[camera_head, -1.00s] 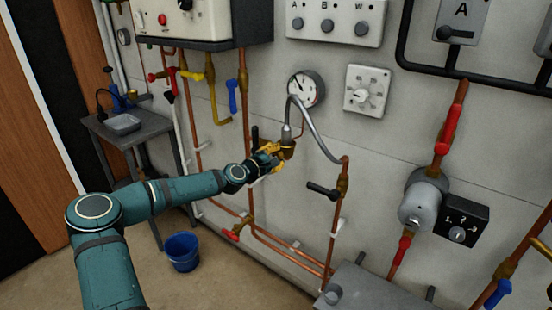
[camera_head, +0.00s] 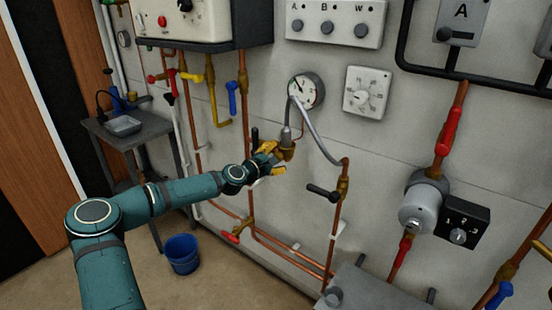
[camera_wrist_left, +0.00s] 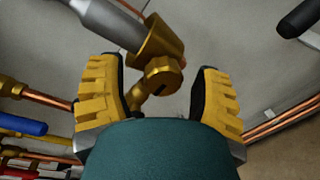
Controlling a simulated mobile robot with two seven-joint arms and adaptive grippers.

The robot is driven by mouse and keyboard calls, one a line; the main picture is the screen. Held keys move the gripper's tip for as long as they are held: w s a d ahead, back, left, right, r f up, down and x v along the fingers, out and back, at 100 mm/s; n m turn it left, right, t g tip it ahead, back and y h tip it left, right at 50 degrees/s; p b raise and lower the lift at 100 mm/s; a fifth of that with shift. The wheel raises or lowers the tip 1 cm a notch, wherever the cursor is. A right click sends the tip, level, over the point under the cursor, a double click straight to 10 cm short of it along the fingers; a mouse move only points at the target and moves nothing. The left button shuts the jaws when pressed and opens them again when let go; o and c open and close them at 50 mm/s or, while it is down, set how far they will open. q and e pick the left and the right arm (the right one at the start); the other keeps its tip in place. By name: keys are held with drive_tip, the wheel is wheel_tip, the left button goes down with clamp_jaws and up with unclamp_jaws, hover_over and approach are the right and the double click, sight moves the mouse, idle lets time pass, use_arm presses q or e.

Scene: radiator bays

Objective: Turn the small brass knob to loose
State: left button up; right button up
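The small brass knob (camera_wrist_left: 163,76) is a round stub with a dark mark on its face, on the brass fitting (camera_wrist_left: 160,40) at the end of the grey flexible hose. In the head view this brass fitting (camera_head: 287,151) hangs below the pressure gauge. My left gripper (camera_head: 277,159) is right at it. In the left wrist view the yellow fingers (camera_wrist_left: 158,95) are open on either side of the knob, with a visible gap to each side. My right gripper is not in view.
The grey hose (camera_head: 318,133) arches from the fitting to a copper pipe with a black-handled valve (camera_head: 322,191) on the right. The gauge (camera_head: 305,91) and a white dial (camera_head: 366,93) are above. A blue bucket (camera_head: 182,254) stands on the floor.

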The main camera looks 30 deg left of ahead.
use_arm(q)
drive_tip(key=shift+s, duration=0.1)
drive_tip(key=s+a+r, duration=0.1)
drive_tip(key=s, duration=1)
drive_tip(key=shift+s+a, duration=0.15)
drive_tip(key=shift+s, duration=0.25)
drive_tip(key=s+d+f+m+g+h, duration=0.1)
drive_tip(key=d+f+m+g+h, duration=0.15)
drive_tip(key=d+f, duration=0.55)
drive_tip(key=s+d+f+m+g+h, duration=0.1)
drive_tip(key=d+f+m+g, duration=0.2)
drive_tip(key=d, duration=0.8)
drive_tip(key=s+d+f+m+g+h, duration=0.15)
drive_tip(key=d+f+m, duration=0.35)
drive_tip(key=d, duration=0.5)
drive_tip(key=s+d+f+m+g+h, duration=0.1)
drive_tip(key=s+d+f+m+g, duration=0.1)
drive_tip(key=s+d+f+g, duration=0.3)
drive_tip(key=s+f+m+g+y, duration=0.1)
drive_tip(key=s+f+m+y, duration=0.1)
drive_tip(key=s+f+m, duration=0.2)
drive_tip(key=s+d+f+m+g+y, duration=0.1)
drive_tip(key=s+f+m, duration=0.3)
drive_tip(key=s, duration=0.6)
drive_tip(key=shift+s+f+g+y, duration=0.25)
drive_tip(key=shift+s+g+y, duration=0.1)
drive_tip(key=shift+g+y, duration=0.2)
